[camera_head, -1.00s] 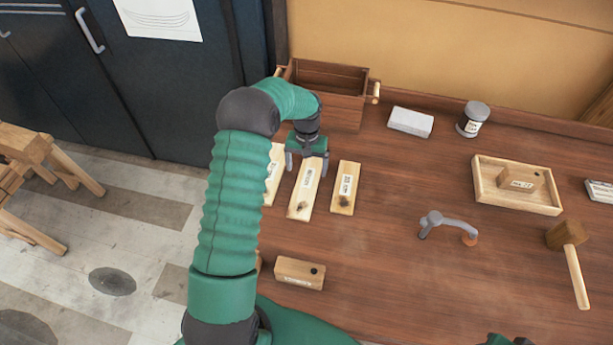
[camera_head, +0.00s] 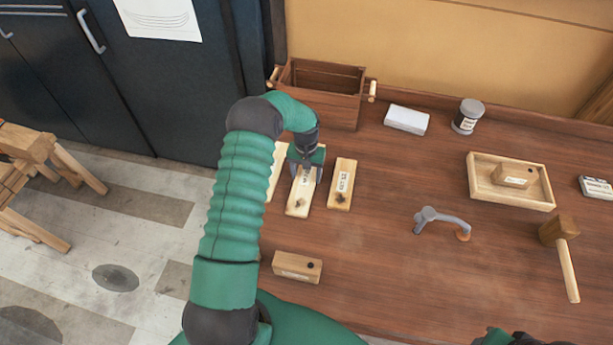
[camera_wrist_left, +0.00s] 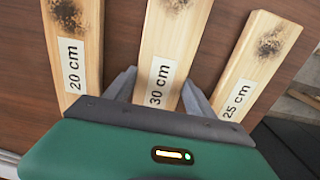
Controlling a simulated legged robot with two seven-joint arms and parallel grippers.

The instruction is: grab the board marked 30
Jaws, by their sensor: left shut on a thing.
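The board marked 30 cm (camera_wrist_left: 170,45) is the middle of three pale boards, with a dark smudge near its end. It also shows in the head view (camera_head: 299,206). My left gripper (camera_head: 305,175) is down over it, its fingers on both sides, shut on the board; the wrist view shows the two fingers (camera_wrist_left: 158,92) flanking the label. The board marked 20 cm (camera_wrist_left: 72,50) lies on one side and the board marked 25 cm (camera_wrist_left: 259,60) on the other. Part of the 30 board is hidden under the gripper. My right gripper cannot be made out.
A wooden box (camera_head: 318,95) with handles stands behind the boards. A wooden block (camera_head: 297,266) lies nearer me. To the right are a grey block (camera_head: 406,119), a jar (camera_head: 467,116), a tray (camera_head: 510,199), a grey curved tool (camera_head: 443,221) and a mallet (camera_head: 560,233). The bench between is clear.

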